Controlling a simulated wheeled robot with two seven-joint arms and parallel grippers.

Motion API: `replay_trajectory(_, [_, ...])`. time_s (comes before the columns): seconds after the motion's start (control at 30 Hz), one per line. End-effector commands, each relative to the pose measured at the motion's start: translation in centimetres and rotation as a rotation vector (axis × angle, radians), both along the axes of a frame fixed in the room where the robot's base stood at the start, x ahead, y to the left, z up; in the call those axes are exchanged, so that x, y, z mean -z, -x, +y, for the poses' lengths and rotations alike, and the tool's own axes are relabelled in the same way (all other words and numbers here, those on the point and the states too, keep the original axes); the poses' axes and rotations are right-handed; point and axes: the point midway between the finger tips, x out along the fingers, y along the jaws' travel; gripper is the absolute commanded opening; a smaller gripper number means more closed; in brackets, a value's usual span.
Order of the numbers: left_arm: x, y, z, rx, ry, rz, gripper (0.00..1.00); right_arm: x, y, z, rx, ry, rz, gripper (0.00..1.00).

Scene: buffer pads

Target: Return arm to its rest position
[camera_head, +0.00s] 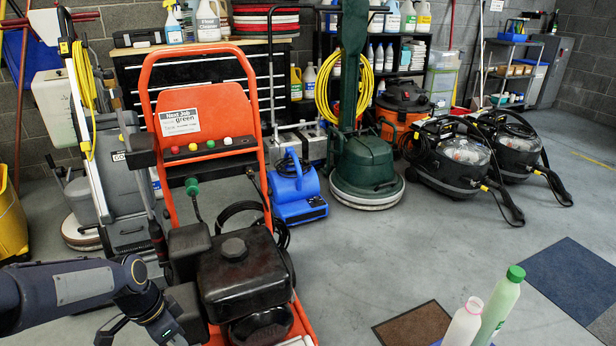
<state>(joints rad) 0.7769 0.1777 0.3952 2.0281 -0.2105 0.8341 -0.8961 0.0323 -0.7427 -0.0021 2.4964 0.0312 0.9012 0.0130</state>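My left arm comes in from the lower left. Its gripper (140,335) points down at the bottom edge, in front of an orange pressure washer (200,110) and beside its black engine. Part of a dark finger shows, but the fingertips are cut off or hidden, so I cannot tell whether it is open or shut. No held object shows. My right arm and gripper are not in view.
A white bottle (463,325) and a green-capped bottle (497,310) stand at the lower right. A blue blower (298,190), a green floor buffer (365,170) and black machines (450,165) stand behind. Open grey floor (400,250) lies in the middle.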

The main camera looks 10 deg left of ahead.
Motion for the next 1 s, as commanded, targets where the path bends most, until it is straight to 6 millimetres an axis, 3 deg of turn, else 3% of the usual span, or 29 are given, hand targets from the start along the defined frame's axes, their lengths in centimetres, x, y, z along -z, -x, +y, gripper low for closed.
replay_trajectory(0.03, [-2.5,0.9,-1.4,-0.064,-0.03,-0.022,0.0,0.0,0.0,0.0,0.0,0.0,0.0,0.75])
replay_trajectory(0.1, [-5.0,2.5,-3.2,-0.176,-0.04,-0.048,0.0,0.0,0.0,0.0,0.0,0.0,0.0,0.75])
replay_trajectory(0.23, [-8.2,5.5,-6.1,-0.372,0.0,-0.106,0.0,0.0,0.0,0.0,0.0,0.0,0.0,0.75])
replay_trajectory(0.4, [-10.1,8.6,-8.7,-0.552,0.105,-0.16,0.0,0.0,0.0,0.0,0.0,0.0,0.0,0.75])
replay_trajectory(0.7, [-11.1,12.6,-12.2,-0.747,0.334,-0.189,0.0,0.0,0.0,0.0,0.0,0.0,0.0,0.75])
replay_trajectory(1.0, [-18.6,12.5,-12.1,-0.754,0.329,-0.181,0.0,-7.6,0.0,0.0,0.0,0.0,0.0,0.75])
